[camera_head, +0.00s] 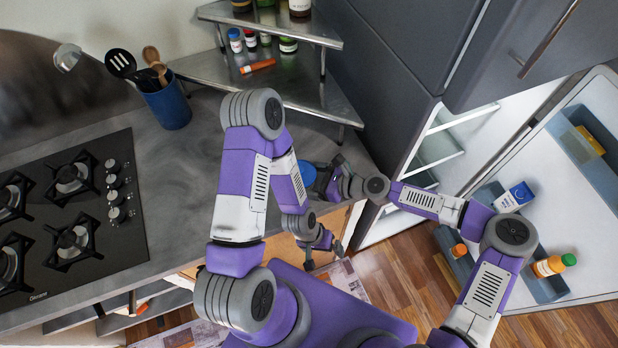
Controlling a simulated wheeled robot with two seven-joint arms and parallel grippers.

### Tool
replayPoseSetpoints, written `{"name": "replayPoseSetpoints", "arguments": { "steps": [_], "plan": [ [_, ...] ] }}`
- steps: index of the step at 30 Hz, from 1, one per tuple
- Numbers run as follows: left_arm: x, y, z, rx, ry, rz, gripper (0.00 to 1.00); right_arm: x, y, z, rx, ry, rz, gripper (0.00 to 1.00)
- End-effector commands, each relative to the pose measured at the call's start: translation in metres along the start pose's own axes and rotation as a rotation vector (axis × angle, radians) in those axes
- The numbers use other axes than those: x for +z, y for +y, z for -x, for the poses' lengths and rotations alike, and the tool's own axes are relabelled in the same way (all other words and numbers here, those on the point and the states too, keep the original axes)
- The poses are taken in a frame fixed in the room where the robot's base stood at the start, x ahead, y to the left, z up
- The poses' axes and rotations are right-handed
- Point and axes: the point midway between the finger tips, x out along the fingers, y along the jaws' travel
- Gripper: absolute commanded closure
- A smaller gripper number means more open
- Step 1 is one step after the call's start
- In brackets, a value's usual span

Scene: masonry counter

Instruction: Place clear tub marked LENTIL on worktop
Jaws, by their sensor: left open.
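A round blue item (308,174), perhaps the lid of the tub, shows at the counter's right end, partly hidden behind my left forearm and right gripper. No LENTIL label is readable, so I cannot tell whether it is the tub. My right gripper (328,180) is right beside the blue item; its fingers are mostly hidden, and I cannot tell whether it grips it. My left gripper (324,258) points down in front of the counter edge, open, with nothing visible between its fingers. The grey worktop (190,165) is bare between the hob and my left arm.
A black gas hob (70,215) lies on the left. A blue utensil pot (168,105) and a metal corner shelf (290,85) with jars stand at the back. The open fridge (560,215) is on the right, with a carton (514,197) and bottles in its door.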

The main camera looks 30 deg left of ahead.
Motion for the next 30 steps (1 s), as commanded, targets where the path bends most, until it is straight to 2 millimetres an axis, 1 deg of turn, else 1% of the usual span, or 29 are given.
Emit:
{"name": "replayPoseSetpoints", "arguments": {
  "steps": [1,3,4,10,13,17,24,27,30],
  "plan": [
    [0.000,0.000,-0.001,0.000,0.000,0.000,0.00,-0.001,0.000,-0.001,0.000,0.000,0.001,0.12],
    [0.000,0.000,0.000,0.000,0.000,0.000,0.00,-0.001,0.000,0.000,0.000,0.000,0.001,0.01],
    [0.000,0.000,0.000,0.000,0.000,0.000,0.00,-0.001,0.000,0.000,0.000,0.000,0.000,0.00],
    [0.000,0.000,0.000,0.000,0.000,0.000,0.00,0.000,0.000,0.000,0.000,0.000,0.000,0.00],
    [0.000,0.001,0.004,0.000,0.000,0.000,0.00,0.005,0.000,0.002,0.000,0.000,0.000,0.00],
    [0.000,0.001,0.002,0.000,0.000,0.000,0.00,0.003,-0.001,0.022,-0.003,0.001,-0.001,0.00],
    [0.000,0.001,0.003,0.000,0.000,0.000,0.00,0.003,-0.001,0.076,-0.005,0.002,-0.001,0.00],
    [0.000,0.001,0.004,0.000,0.000,0.000,0.00,0.003,-0.001,0.095,-0.005,0.001,0.000,0.00],
    [0.000,0.002,0.004,0.000,0.000,0.000,0.00,0.003,-0.001,0.109,-0.003,0.001,0.000,0.00]
  ]
}}
